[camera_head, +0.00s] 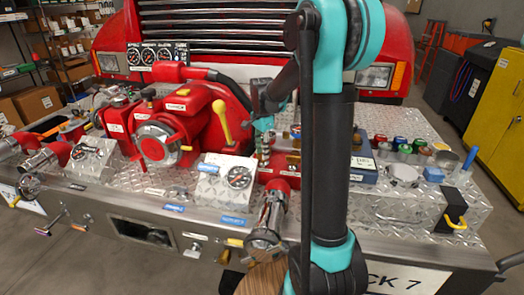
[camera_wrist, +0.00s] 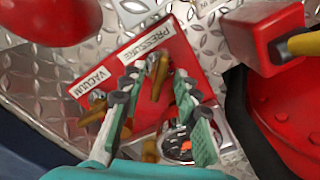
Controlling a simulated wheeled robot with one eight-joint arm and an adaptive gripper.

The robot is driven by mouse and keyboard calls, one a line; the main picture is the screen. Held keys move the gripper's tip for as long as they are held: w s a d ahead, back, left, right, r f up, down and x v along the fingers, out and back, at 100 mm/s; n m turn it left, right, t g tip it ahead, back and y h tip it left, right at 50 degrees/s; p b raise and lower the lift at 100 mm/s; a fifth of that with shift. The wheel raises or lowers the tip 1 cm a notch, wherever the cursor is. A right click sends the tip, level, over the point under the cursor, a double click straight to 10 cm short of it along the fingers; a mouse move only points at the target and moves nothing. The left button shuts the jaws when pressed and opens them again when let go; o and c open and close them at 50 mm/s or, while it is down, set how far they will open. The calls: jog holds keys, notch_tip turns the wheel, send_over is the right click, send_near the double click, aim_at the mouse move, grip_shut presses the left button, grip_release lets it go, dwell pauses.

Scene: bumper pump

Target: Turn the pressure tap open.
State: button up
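In the wrist view a red plate (camera_wrist: 190,52) carries two white labels, PRESSURE (camera_wrist: 145,40) and VACUUM (camera_wrist: 91,82). The pressure tap's brass lever (camera_wrist: 160,76) stands beside the PRESSURE label. The vacuum tap's brass lever (camera_wrist: 93,112) is by the VACUUM label, outside the left finger. My gripper (camera_wrist: 158,84) is open, with its fingers on either side of the pressure lever; I cannot tell whether they touch it. In the head view my gripper (camera_head: 263,124) points down over the red tap block (camera_head: 284,161), and my arm hides part of that area.
A dial gauge (camera_wrist: 178,149) sits below, partly behind the right finger. A yellow lever (camera_head: 222,122) on the red pump housing (camera_head: 200,125) stands left of my gripper. A gauge box (camera_head: 228,180) is in front. Several coloured caps (camera_head: 405,148) line the deck at right.

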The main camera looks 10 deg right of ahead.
grip_shut()
jog(key=shift+n, duration=0.3)
dwell(0.3)
jog(key=n, duration=0.3)
jog(key=shift+s+d+n, duration=0.1)
jog(key=shift+n, duration=0.2)
jog(key=shift+d+n, duration=0.1)
jog(key=shift+n, duration=2.2)
grip_release()
